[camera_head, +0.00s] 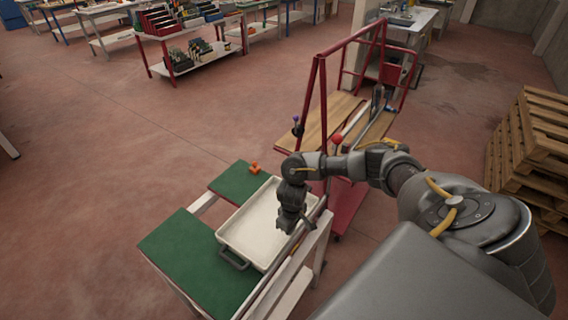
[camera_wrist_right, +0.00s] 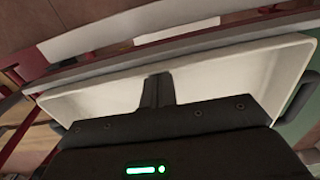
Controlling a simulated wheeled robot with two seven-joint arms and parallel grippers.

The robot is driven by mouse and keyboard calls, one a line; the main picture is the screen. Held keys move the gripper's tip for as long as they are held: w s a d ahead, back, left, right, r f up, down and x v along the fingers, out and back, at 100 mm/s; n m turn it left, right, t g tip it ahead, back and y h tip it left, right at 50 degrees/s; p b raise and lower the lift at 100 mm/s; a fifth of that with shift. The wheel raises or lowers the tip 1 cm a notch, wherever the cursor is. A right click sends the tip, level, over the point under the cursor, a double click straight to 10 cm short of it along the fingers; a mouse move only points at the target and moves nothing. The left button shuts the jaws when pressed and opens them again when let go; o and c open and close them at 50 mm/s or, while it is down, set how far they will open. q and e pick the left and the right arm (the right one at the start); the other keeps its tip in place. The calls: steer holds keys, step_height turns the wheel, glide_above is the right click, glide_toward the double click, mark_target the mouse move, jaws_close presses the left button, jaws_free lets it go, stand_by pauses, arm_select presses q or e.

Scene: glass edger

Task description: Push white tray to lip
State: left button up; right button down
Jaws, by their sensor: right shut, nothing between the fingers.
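The white tray (camera_head: 252,225) lies flat on a workbench with green mats, and its near end has a dark handle (camera_head: 233,260). My right gripper (camera_head: 288,228) points down over the right part of the tray, near its right wall. In the right wrist view its fingers (camera_wrist_right: 157,88) are together and empty, in front of the tray's pale inside (camera_wrist_right: 220,78). I cannot tell if they touch the tray. A raised edge (camera_head: 283,263) runs along the bench's right side, close to the tray. My left gripper is out of view.
Green mat (camera_head: 185,252) is bare left of the tray. A small orange object (camera_head: 254,168) sits on the far green mat. A red-framed cart (camera_head: 322,95) with wooden boards stands behind the bench. Wooden pallets (camera_head: 535,140) are stacked at right. Open floor lies to the left.

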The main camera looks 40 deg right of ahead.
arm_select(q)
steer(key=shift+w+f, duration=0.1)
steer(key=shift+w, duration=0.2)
arm_select(e)
steer(key=shift+f, duration=0.1)
